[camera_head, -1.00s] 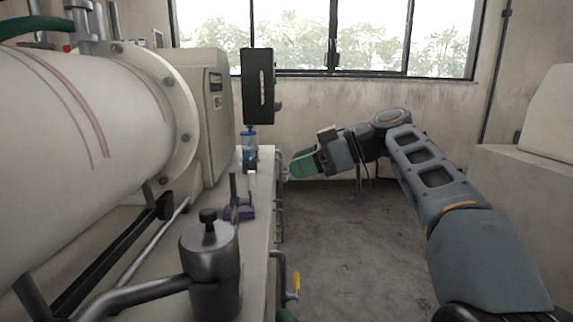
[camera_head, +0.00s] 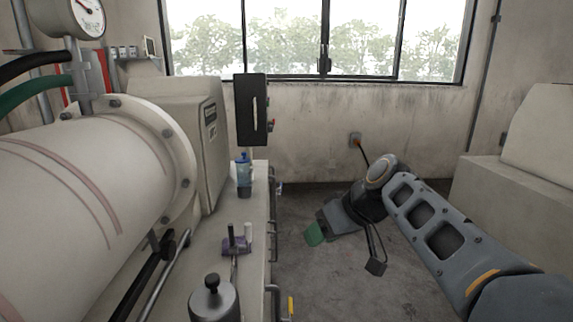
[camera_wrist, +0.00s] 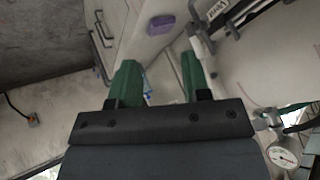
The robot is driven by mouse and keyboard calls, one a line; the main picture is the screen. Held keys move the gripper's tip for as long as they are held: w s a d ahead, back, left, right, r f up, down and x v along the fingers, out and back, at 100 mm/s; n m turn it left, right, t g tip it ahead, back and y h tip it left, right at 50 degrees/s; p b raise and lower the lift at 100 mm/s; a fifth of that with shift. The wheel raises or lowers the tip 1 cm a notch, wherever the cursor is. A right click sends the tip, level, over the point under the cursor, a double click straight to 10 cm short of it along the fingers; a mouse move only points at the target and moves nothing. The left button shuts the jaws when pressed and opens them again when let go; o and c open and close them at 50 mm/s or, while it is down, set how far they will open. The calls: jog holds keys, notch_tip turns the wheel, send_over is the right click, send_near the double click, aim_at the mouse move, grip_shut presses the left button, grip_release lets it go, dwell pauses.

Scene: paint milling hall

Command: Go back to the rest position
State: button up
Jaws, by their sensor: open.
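My gripper (camera_head: 315,234) hangs over the open floor, to the right of the machine bench, in the head view. Its green fingers point left and are clear of the bench. In the wrist view the two green fingers of my gripper (camera_wrist: 157,82) stand apart with nothing between them. My grey arm reaches in from the lower right of the head view.
The milling machine (camera_head: 85,190) fills the left. A pale cabinet (camera_head: 500,205) stands at right. The floor (camera_head: 340,285) between is free.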

jog(key=s+d+m+h+p, duration=0.6)
jog(key=s+d+p, duration=0.3)
jog(key=s+p, duration=0.3)
jog(key=shift+m+h+p, duration=0.4)
jog(key=shift+h+p, duration=0.2)
jog(key=shift+p, duration=0.75)
jog(key=shift+s+a, duration=0.1)
